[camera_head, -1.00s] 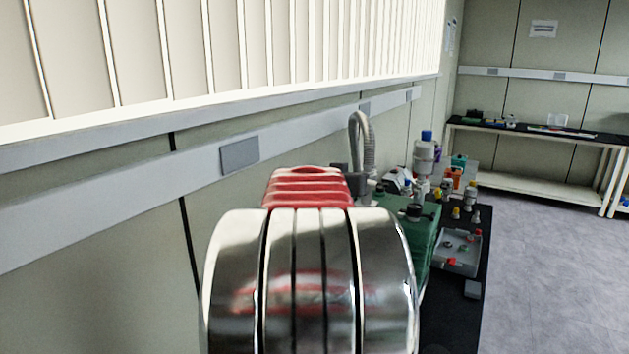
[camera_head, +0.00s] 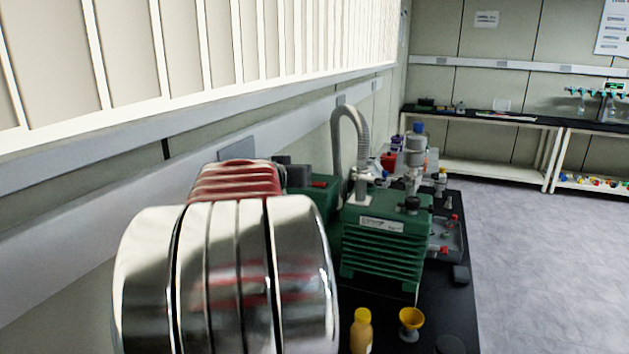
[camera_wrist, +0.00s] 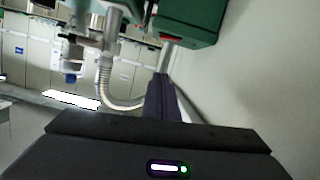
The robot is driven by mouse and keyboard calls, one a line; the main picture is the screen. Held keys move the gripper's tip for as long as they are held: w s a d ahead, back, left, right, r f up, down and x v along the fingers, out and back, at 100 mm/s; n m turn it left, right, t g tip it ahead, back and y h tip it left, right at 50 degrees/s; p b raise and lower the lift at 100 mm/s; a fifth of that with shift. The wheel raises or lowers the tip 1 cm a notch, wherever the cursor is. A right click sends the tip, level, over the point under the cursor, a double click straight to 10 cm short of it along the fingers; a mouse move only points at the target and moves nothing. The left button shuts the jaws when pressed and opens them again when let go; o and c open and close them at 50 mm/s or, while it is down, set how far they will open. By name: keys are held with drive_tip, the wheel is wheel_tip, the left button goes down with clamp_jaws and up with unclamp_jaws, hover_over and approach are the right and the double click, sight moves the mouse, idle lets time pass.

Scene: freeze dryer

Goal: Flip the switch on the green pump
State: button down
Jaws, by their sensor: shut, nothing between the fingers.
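The green pump (camera_head: 385,250) stands on the black bench, right of my arm in the head view. Its rear green housing (camera_head: 310,203) carries a small red switch (camera_head: 318,184), partly behind my arm. In the wrist view, which looks upside down, the green housing (camera_wrist: 192,18) is at the top, with the red switch (camera_wrist: 172,38) on its lower edge. My gripper (camera_wrist: 160,80) is shut and empty, its dark fingers pointing toward the switch area. I cannot tell whether they touch it.
A grey ribbed hose (camera_head: 337,150) rises from the pump and also shows in the wrist view (camera_wrist: 104,75). A yellow bottle (camera_head: 361,331) and yellow funnel (camera_head: 411,320) stand in front. The wall is close on the left; open floor (camera_head: 540,270) lies right.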

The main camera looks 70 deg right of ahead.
drive_tip(key=shift+s, duration=0.1)
hover_over(320, 190)
drive_tip(key=shift+w+f, duration=0.15)
drive_tip(key=shift+f, duration=0.45)
drive_tip(key=shift+w+f, duration=0.15)
drive_tip(key=shift+f, duration=0.45)
drive_tip(key=shift+d+f, duration=0.15)
drive_tip(key=shift+f, duration=0.15)
drive_tip(key=shift+s+f, duration=0.15)
drive_tip(key=shift+f, duration=0.7)
drive_tip(key=shift+s+f, duration=0.1)
drive_tip(key=shift+f, duration=0.75)
drive_tip(key=shift+f, duration=0.1)
drive_tip(key=shift+s+f, duration=0.1)
drive_tip(key=shift+f, duration=0.05)
